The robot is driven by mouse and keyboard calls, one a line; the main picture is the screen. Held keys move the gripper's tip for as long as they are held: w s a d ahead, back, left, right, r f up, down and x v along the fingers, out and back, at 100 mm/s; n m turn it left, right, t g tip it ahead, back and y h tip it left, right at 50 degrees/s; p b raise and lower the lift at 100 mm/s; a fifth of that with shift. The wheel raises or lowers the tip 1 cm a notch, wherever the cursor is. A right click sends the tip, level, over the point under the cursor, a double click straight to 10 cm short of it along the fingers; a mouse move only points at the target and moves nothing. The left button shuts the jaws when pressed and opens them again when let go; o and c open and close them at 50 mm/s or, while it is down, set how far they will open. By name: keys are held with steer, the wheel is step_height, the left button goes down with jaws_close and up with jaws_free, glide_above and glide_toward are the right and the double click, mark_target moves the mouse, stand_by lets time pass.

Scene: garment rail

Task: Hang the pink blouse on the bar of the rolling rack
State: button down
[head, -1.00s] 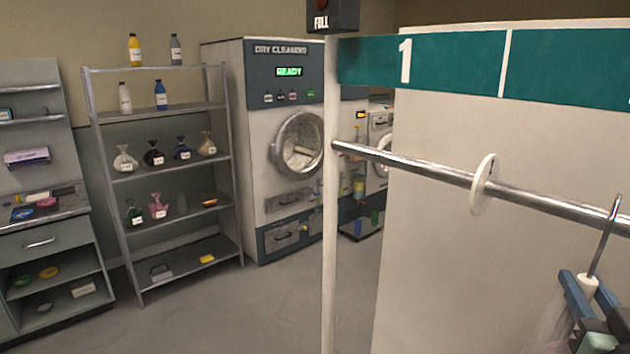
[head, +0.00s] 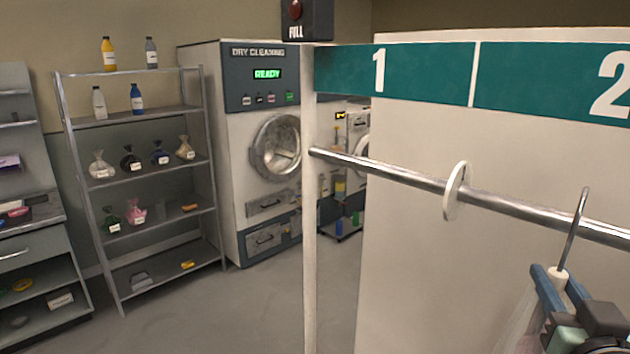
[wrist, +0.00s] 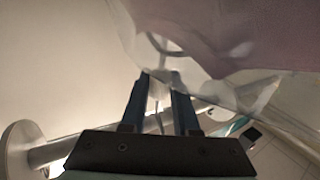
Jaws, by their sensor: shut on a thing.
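My gripper (head: 556,283) is at the lower right of the head view, its blue fingers shut on the neck of a hanger. The hanger's metal hook (head: 573,230) points up and crosses the bar (head: 535,207) in the picture; I cannot tell whether it is in front of the bar or over it. The pink blouse (wrist: 235,25) hangs from the hanger under a clear cover and fills the top of the wrist view. In the head view only a strip of the clear cover (head: 520,318) shows; the rest is cut off or hidden by my gripper.
A white ring divider (head: 457,190) sits on the bar, left of the hook. The rack's white post (head: 310,230) stands at the bar's left end, with a green numbered sign (head: 420,75) above. A pale panel (head: 410,270) is behind the bar. Shelves (head: 140,170) stand farther back.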

mark_target(537, 333)
steer(key=shift+s+a, duration=2)
steer(key=shift+a, duration=0.3)
